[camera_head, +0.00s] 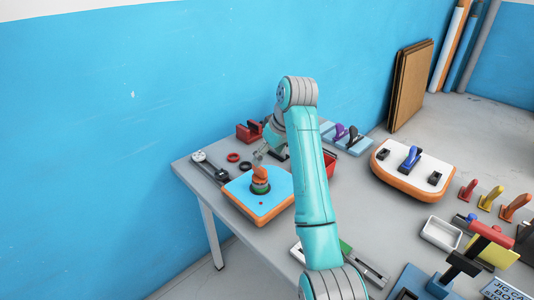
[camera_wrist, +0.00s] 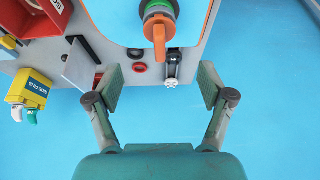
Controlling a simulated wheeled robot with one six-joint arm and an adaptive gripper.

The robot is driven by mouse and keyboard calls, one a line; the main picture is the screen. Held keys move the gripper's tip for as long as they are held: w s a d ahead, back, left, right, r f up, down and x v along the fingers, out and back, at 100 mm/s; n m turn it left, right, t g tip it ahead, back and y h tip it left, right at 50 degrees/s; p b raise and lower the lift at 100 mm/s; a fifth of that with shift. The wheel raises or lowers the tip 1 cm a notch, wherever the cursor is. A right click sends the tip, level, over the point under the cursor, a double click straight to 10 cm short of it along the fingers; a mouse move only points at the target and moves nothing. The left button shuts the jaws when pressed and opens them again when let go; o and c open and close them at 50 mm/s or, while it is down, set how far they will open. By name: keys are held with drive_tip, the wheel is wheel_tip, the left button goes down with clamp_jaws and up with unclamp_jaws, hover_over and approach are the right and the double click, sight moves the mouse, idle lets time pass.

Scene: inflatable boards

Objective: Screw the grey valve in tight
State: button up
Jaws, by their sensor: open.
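A blue board (camera_head: 243,199) with an orange edge lies on the table. In a hole in it sits the grey valve (camera_wrist: 149,10), with a green ring around it and an orange handle (camera_head: 260,171) on top. The valve's grey body is only partly visible; I cannot tell how deep it sits. In the wrist view the orange handle (camera_wrist: 159,42) points down the picture toward my gripper (camera_wrist: 160,86). My gripper is open and empty, its two pads wide apart, with the valve beyond them and apart from them. In the head view my gripper is partly hidden by my arm.
A black-and-silver tool (camera_head: 208,167) and red and black rings (camera_head: 233,157) lie beside the board near the table's left edge. A white board with an orange edge (camera_head: 397,180) lies to the right. Red and blue items stand behind. The blue wall is close behind the table.

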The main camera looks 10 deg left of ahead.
sight(259, 170)
drive_tip(key=x, duration=1)
drive_tip(key=shift+f, duration=0.25)
drive_tip(key=c, duration=1.3)
drive_tip(key=shift+m+t+h, duration=0.5)
drive_tip(key=shift+m, duration=1.2)
drive_tip(key=m+h, duration=0.1)
drive_tip(key=m, duration=0.2)
drive_tip(key=shift+m+t, duration=0.3)
drive_tip(key=shift+m+h, duration=0.8)
drive_tip(key=shift+m, duration=0.9)
